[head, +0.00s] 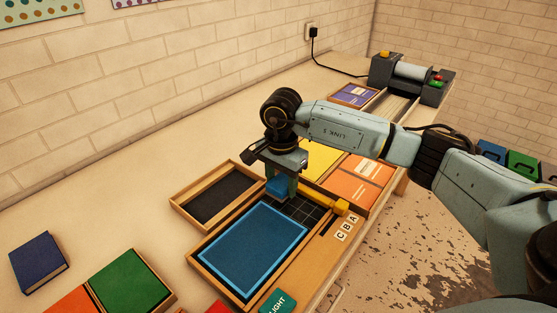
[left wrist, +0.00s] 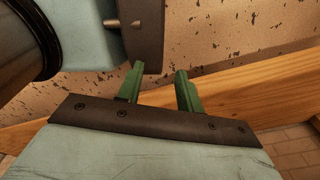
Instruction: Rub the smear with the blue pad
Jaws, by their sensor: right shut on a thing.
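My right gripper (head: 281,179) points down over the wooden workstation on the table. It is shut on a small blue block (head: 277,188), which looks like the blue pad. The block is at the far edge of the dark grid area (head: 308,211); I cannot tell whether it touches the surface. I cannot make out a smear; the gripper and block hide part of the surface there. My left gripper (left wrist: 160,70) shows only in the left wrist view, with its green fingers apart and nothing between them.
A large blue panel (head: 253,250) lies in a wooden frame in front of the grid. A dark-lined wooden tray (head: 222,199) is to its left. A yellow bar (head: 325,198) and letter tiles (head: 346,228) are at right. A blue book (head: 39,262) lies left; bare table surrounds it.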

